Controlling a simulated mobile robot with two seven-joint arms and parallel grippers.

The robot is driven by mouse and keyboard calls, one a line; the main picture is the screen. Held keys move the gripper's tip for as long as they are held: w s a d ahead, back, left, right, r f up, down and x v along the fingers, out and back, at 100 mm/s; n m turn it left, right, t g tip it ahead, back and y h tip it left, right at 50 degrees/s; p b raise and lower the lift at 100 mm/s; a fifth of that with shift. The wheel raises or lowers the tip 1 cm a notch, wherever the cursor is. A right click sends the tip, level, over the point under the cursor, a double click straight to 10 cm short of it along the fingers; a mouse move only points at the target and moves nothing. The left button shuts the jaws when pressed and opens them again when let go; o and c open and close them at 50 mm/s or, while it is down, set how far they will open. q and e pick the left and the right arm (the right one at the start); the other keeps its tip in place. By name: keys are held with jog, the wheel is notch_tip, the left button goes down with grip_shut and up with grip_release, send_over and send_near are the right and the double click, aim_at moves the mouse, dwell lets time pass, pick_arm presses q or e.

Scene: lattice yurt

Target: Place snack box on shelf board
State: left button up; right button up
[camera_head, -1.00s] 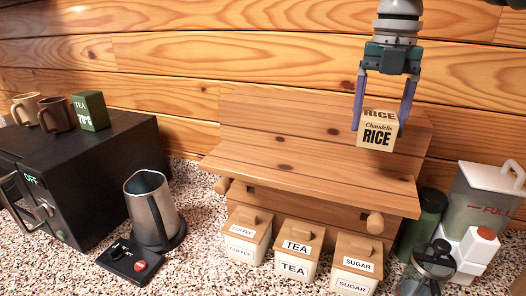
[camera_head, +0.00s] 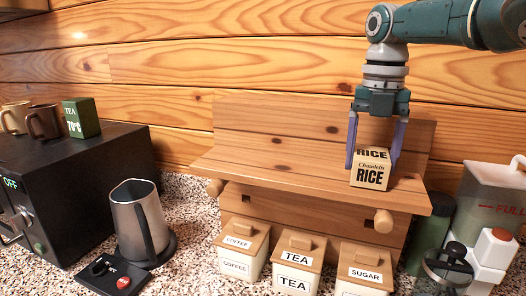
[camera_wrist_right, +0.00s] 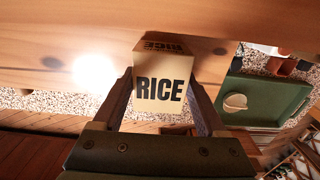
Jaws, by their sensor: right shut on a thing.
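The snack box is a small cream box (camera_head: 370,170) marked RICE. It also shows in the right wrist view (camera_wrist_right: 163,90). My right gripper (camera_head: 375,150) is shut on it from above, one finger on each side. The box is upright over the right part of the wooden shelf board (camera_head: 290,175); its bottom looks at or very near the board's surface, and I cannot tell whether it touches. The rest of the board's top is bare. My left gripper is not in view.
Coffee, tea (camera_head: 293,278) and sugar canisters stand below the shelf. A kettle (camera_head: 140,225) and a black oven (camera_head: 70,185) with mugs and a green tea box are at left. A blender-like jug (camera_head: 490,210) and a green canister stand at right.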

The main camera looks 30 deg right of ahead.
aim_at(371, 153)
jog(key=o, duration=1.4)
jog(key=shift+o, duration=0.2)
notch_tip(371, 153, up, 12)
jog(key=p, duration=1.1)
jog(key=s+a+f+m, duration=0.3)
jog(key=s+a+f, duration=0.1)
jog(key=a+f, duration=0.5)
jog(key=s+a+f+m, duration=0.3)
jog(key=s+a+f, duration=0.3)
jog(key=a, duration=0.4)
jog(key=s+a+f+m+t+y, duration=0.1)
jog(key=s+a+m+t, duration=0.1)
jog(key=s+a+m, duration=0.55)
jog(key=s+d+r+m+t, duration=0.1)
jog(key=s+d+r+m, duration=0.3)
jog(key=m, duration=0.7)
jog(key=shift+s+d+r+t+h, duration=0.35)
jog(key=shift+s+d, duration=0.2)
jog(key=shift+s, duration=0.7)
jog(key=shift+f, duration=0.1)
